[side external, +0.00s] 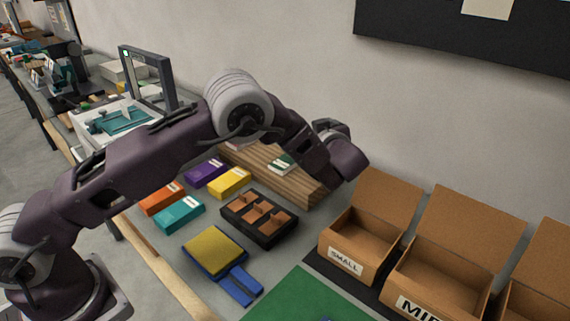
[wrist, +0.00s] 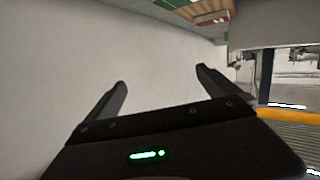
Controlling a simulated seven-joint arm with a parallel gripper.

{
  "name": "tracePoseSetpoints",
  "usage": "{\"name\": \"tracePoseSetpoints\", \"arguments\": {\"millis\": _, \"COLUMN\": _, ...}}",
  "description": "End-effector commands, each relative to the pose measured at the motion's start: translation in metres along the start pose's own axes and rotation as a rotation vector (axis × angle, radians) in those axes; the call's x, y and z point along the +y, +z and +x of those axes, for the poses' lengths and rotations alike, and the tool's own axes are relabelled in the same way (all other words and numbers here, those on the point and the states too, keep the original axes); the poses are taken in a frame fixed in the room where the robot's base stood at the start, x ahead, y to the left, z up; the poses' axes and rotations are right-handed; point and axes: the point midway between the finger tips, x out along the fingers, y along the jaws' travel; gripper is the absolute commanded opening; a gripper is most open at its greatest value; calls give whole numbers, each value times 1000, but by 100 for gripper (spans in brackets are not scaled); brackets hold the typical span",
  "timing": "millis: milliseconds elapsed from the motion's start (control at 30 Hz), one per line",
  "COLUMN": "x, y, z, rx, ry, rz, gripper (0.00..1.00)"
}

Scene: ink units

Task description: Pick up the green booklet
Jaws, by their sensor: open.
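A small white-and-green item (side external: 283,163), which looks like the green booklet, rests on the wooden stepped block (side external: 300,188) by the wall, partly behind my arm. In the wrist view, green, red and white strips (wrist: 210,18) show at the top edge; I cannot tell whether the booklet is among them. My gripper (wrist: 160,77) is open, with its two dark fingers apart and nothing between them. In the side view my wrist is above the right part of the wooden block, and my fingers cannot be made out there.
Purple (side external: 206,171), yellow (side external: 230,182), orange (side external: 162,198) and teal (side external: 179,214) boxes lie on the bench. A black divided tray (side external: 283,239) and a blue-and-yellow item (side external: 215,252) are nearer. Open cardboard boxes (side external: 345,262) stand right, beside a green mat (side external: 300,300).

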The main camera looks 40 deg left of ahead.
Motion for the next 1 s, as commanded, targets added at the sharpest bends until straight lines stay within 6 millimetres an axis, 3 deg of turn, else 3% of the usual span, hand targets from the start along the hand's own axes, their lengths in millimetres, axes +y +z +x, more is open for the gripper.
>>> {"name": "tracePoseSetpoints", "arguments": {"millis": 33, "x": -14, "y": 20, "z": 0, "rx": 40, "ry": -69, "rz": 35, "gripper": 100}}
{"name": "tracePoseSetpoints", "arguments": {"millis": 200, "x": -43, "y": 49, "z": -1, "rx": 105, "ry": -190, "rz": 86, "gripper": 100}}
{"name": "tracePoseSetpoints", "arguments": {"millis": 567, "x": -52, "y": 108, "z": 15, "rx": 106, "ry": -192, "rz": 85, "gripper": 100}}
{"name": "tracePoseSetpoints", "arguments": {"millis": 800, "x": -60, "y": 103, "z": 59, "rx": 106, "ry": -193, "rz": 81, "gripper": 100}}
{"name": "tracePoseSetpoints", "arguments": {"millis": 1000, "x": -60, "y": 103, "z": 64, "rx": 105, "ry": -190, "rz": 82, "gripper": 100}}
